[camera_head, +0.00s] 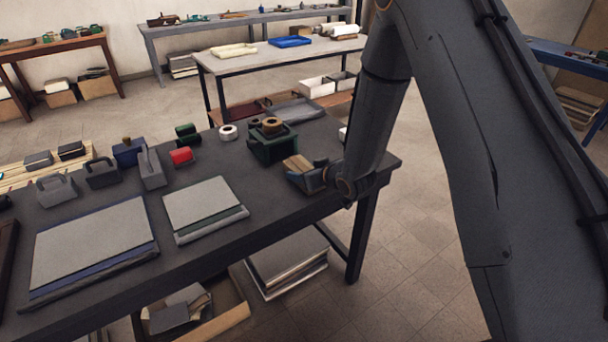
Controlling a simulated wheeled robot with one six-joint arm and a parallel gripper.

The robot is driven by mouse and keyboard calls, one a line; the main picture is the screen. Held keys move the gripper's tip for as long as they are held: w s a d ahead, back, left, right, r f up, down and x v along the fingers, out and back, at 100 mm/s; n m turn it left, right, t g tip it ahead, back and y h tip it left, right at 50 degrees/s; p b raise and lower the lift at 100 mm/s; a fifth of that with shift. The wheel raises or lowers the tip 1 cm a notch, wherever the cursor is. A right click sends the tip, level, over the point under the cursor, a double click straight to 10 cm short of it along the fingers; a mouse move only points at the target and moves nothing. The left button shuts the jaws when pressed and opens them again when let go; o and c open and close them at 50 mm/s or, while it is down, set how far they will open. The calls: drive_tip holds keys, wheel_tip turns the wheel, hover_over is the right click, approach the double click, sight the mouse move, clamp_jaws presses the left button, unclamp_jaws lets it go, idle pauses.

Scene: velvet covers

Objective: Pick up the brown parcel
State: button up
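A small brown block (297,162), which looks like the parcel, shows near the right end of the dark worktable (215,245). My arm comes down from the upper right, and my gripper (304,180) is low over the table right at the block. The gripper partly covers the block's near side. The fingers are small and dark here, so I cannot tell whether they are open or closed around the block, or whether it rests on the table.
A dark green box (273,146) with a brown ring-shaped thing (271,125) on top stands just behind. A white roll (228,132), a red block (181,156) and grey tools (151,167) lie farther left. Flat boards (205,204) cover the front left. The front right tabletop is clear.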

drive_tip(key=c, duration=0.8)
drive_tip(key=shift+r, duration=0.1)
drive_tip(key=shift+c, duration=0.2)
drive_tip(key=shift+r, duration=0.1)
